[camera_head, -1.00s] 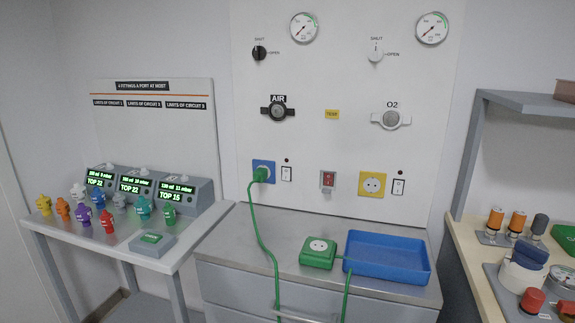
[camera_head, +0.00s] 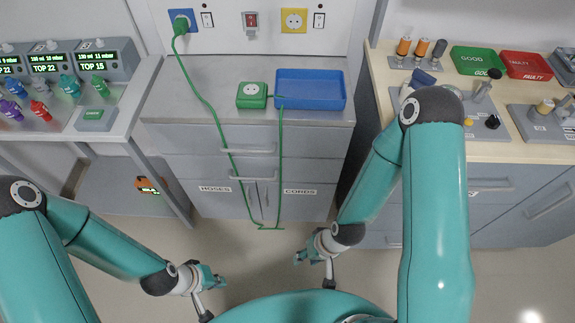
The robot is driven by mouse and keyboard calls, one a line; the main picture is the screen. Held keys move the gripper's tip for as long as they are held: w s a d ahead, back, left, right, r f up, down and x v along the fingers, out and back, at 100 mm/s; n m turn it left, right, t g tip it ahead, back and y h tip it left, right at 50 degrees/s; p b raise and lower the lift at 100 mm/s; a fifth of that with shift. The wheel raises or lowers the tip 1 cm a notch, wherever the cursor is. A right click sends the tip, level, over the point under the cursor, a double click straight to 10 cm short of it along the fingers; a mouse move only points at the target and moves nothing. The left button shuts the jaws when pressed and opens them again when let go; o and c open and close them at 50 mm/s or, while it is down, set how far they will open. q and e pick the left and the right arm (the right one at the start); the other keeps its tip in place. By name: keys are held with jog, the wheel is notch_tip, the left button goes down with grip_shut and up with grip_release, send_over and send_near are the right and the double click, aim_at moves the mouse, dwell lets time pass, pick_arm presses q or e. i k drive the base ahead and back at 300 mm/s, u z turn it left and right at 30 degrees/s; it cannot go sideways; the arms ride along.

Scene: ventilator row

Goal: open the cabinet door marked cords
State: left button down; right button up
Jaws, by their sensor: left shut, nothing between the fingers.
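The cords cabinet door (camera_head: 305,202) is the right one of two grey doors under the drawers, marked with a white CORDS label (camera_head: 300,191). It looks shut. Its upright handle (camera_head: 267,195) is near the middle seam, beside the hoses door (camera_head: 221,202). A green cord (camera_head: 281,150) hangs in front of the cords door near the handle. My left gripper (camera_head: 217,282) is shut and empty, low in front of the cabinet. My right gripper (camera_head: 301,257) is below and in front of the cords door, apart from it; its jaw opening is unclear.
The green cord runs from the blue wall socket (camera_head: 181,19) down to the floor and up to the green socket box (camera_head: 252,95). A blue tray (camera_head: 310,89) sits on the cabinet top. A side table (camera_head: 125,117) stands left, a workbench (camera_head: 500,148) right.

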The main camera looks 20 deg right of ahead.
aim_at(300, 201)
jog(key=z, duration=0.7)
jog(key=k, duration=1.2)
jog(key=u, duration=0.75)
jog(key=i, duration=1)
jog(key=z, duration=0.1)
